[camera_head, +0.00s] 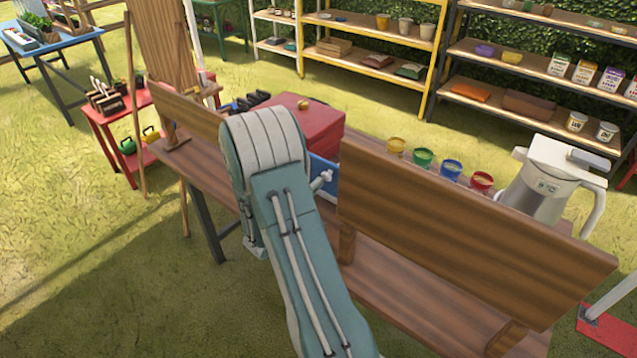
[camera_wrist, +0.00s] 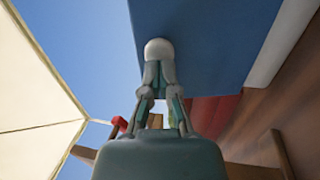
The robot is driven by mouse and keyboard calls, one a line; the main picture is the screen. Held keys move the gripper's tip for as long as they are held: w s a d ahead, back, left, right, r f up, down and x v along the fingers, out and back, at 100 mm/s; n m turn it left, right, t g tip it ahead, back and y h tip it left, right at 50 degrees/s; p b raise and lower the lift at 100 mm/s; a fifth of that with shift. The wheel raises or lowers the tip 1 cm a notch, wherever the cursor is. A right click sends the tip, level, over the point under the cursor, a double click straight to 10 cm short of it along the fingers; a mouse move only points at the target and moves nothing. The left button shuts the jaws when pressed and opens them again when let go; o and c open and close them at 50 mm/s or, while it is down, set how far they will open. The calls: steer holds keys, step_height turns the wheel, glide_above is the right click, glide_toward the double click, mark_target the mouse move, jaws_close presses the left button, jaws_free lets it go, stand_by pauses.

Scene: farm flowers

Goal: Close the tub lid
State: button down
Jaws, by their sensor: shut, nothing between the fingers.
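A blue panel (camera_head: 322,174) shows beside my arm in the camera_head view, in front of the red box (camera_head: 310,118). In the wrist view the blue panel (camera_wrist: 210,35) fills the upper middle, with a white edge (camera_wrist: 282,45) along its right side. It may be the tub or its lid; I cannot tell which, and most of it is hidden in the camera_head view. My gripper (camera_wrist: 158,50) is shut and empty, its rounded tip in front of the blue panel. Whether they touch is unclear. In the camera_head view my gripper (camera_head: 322,180) is partly hidden behind the arm.
Wooden back boards (camera_head: 460,235) stand along the bench top (camera_head: 400,275) near my arm. Several paint pots (camera_head: 422,158) and a white jug (camera_head: 540,185) stand behind the right board. Shelves line the hedge. Open grass (camera_head: 100,260) lies at the left.

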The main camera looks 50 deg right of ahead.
steer(key=shift+d+r, duration=0.1)
steer(key=shift+d, duration=0.3)
steer(key=shift+d+r, duration=0.55)
steer(key=shift+d, duration=0.25)
steer(key=shift+w, duration=0.1)
steer(key=shift+a, duration=0.1)
